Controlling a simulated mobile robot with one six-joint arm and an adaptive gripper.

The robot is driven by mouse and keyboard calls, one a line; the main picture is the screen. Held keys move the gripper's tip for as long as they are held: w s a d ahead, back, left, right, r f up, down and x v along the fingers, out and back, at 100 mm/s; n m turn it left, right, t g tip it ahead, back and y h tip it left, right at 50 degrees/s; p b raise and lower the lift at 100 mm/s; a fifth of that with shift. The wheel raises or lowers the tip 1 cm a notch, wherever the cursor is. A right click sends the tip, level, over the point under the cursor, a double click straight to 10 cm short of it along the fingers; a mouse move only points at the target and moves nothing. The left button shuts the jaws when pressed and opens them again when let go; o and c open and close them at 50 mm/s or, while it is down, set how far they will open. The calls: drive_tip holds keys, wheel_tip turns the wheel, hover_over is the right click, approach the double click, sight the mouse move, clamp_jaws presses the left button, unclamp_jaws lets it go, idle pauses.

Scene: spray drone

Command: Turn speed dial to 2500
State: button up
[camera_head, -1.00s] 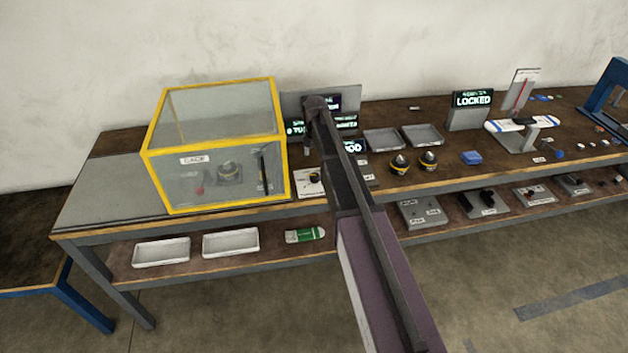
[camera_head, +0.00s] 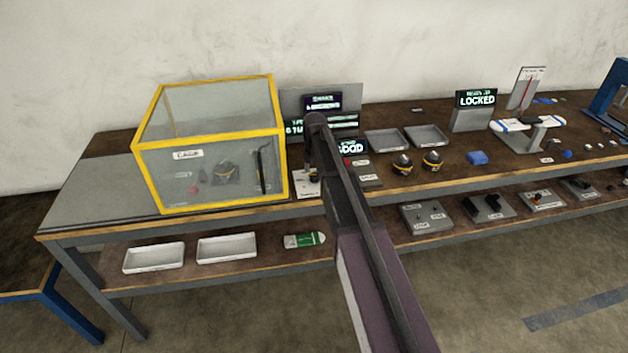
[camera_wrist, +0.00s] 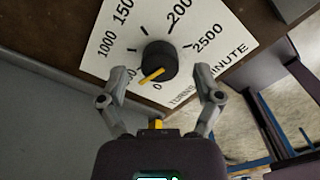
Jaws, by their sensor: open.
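The speed dial (camera_wrist: 158,62) is a black round knob with a yellow pointer, on a white scale plate (camera_wrist: 215,28) marked 0, 1000, 150-something, 200-something and 2500, some figures cut off or covered. The pointer aims down-left in the wrist view, near the low end of the scale by 0. My gripper (camera_wrist: 160,82) is open, its two fingertips on either side of the knob's lower part, and whether they touch it cannot be told. In the head view the scale plate (camera_head: 307,189) shows small beside the yellow-framed cage, partly behind my arm.
The yellow-framed clear cage (camera_head: 282,150) stands just left of the dial plate. Display panels (camera_head: 348,98) stand behind it. Grey trays (camera_head: 383,141) and two black-yellow domed parts (camera_head: 402,164) lie to the right. A lower shelf holds white trays (camera_head: 154,257).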

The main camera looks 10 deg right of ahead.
drive_tip(key=shift+f+b, duration=0.45)
drive_tip(key=shift+f, duration=0.2)
drive_tip(key=shift+c, duration=0.2)
